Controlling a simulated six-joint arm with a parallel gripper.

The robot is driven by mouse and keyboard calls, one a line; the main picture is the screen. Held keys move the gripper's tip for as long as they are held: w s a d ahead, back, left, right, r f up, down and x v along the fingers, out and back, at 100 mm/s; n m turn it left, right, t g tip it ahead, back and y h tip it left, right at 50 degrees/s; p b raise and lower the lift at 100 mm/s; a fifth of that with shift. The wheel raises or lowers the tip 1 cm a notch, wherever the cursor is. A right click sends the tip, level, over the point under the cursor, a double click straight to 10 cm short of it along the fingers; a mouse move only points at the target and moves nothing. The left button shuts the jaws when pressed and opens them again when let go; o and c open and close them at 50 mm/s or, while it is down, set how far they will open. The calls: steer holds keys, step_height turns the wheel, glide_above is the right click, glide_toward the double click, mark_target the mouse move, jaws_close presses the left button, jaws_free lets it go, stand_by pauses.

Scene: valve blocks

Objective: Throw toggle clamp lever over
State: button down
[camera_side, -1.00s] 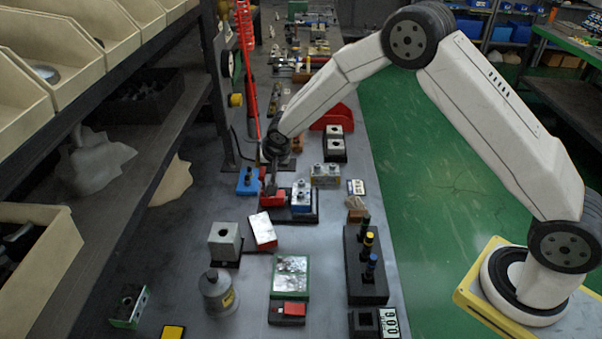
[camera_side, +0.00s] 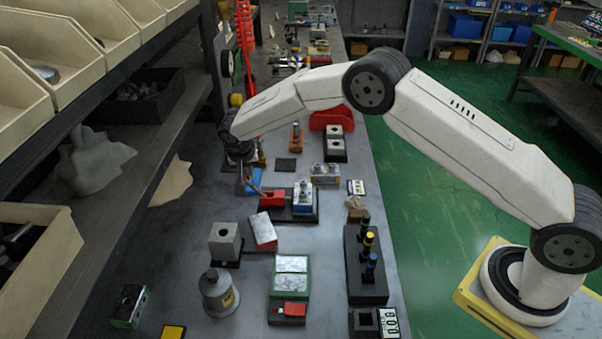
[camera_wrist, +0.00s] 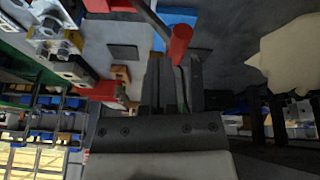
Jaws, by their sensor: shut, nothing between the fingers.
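The toggle clamp sits on a black base (camera_side: 302,218) on the bench, with a red block (camera_side: 272,199) and a blue and silver block (camera_side: 303,196). Its grey lever (camera_side: 254,186) tilts up and left from the red block towards my gripper. In the wrist view the lever (camera_wrist: 152,20) ends in a red cylindrical grip (camera_wrist: 180,43). My gripper (camera_side: 241,184) is left of the clamp, pointing down. In the wrist view my gripper (camera_wrist: 174,75) is shut and empty, with its fingertips right beside the red grip; contact cannot be told.
A blue block (camera_side: 254,180) lies just behind my gripper. A grey block (camera_side: 225,240) and a tilted red and white block (camera_side: 263,231) stand in front. The dark shelf edge (camera_side: 150,180) is close on the left. Bare bench lies left of the grey block.

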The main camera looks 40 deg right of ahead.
steer(key=shift+w+a+f, duration=0.45)
steer(key=shift+w+a, duration=0.15)
steer(key=shift+w, duration=0.05)
steer(key=shift+a, duration=0.1)
stand_by(0.3)
steer(key=w+v, duration=0.1)
steer(key=v, duration=1.1)
steer(key=shift+r, duration=0.45)
